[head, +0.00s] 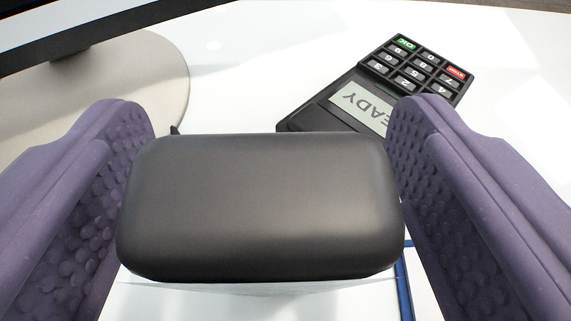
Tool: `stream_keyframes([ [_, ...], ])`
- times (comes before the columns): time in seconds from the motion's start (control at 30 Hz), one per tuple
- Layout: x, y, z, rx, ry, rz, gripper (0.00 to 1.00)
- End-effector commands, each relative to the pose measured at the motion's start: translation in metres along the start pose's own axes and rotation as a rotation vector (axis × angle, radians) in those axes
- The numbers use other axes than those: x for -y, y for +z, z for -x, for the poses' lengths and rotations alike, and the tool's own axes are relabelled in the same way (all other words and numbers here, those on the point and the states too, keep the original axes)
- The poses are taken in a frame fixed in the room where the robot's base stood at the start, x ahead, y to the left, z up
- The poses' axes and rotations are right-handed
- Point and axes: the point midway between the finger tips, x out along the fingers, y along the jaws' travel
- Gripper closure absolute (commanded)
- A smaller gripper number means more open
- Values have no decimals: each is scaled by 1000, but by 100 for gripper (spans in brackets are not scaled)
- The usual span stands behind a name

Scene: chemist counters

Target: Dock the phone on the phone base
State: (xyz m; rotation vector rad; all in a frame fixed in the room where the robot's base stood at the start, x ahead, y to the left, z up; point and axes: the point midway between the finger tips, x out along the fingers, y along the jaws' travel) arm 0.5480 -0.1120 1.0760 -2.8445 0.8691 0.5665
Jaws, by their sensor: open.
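A black block with rounded corners (262,205) fills the space between my fingers in the head view. It may be the phone seen end-on, but I cannot tell for sure. My gripper (272,125) is open, with one purple studded finger on each side of the block. The block's sides come close to both fingers; I cannot tell whether they touch. I cannot make out a phone base. A small dark tip shows just behind the block's upper left edge, and the rest of it is hidden.
A black card terminal (345,80) with a keypad lies beyond the right finger, which partly covers it. A round beige stand foot (150,75) is at upper left, under a dark screen edge (85,25). A blue strip (405,285) shows at lower right. White counter (265,60) is clear between stand and terminal.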

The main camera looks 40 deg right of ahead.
Motion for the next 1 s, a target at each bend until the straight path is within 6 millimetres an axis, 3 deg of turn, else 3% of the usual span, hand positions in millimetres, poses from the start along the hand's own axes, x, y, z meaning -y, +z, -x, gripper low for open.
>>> stream_keyframes([
  [0.1,0,1,-10,0,1,-1,19],
  [0.3,0,-1,-10,1,0,-1,19],
  [0.6,0,-1,-10,0,0,-1,84],
  [1.0,-1,-9,-11,-1,-1,-1,84],
])
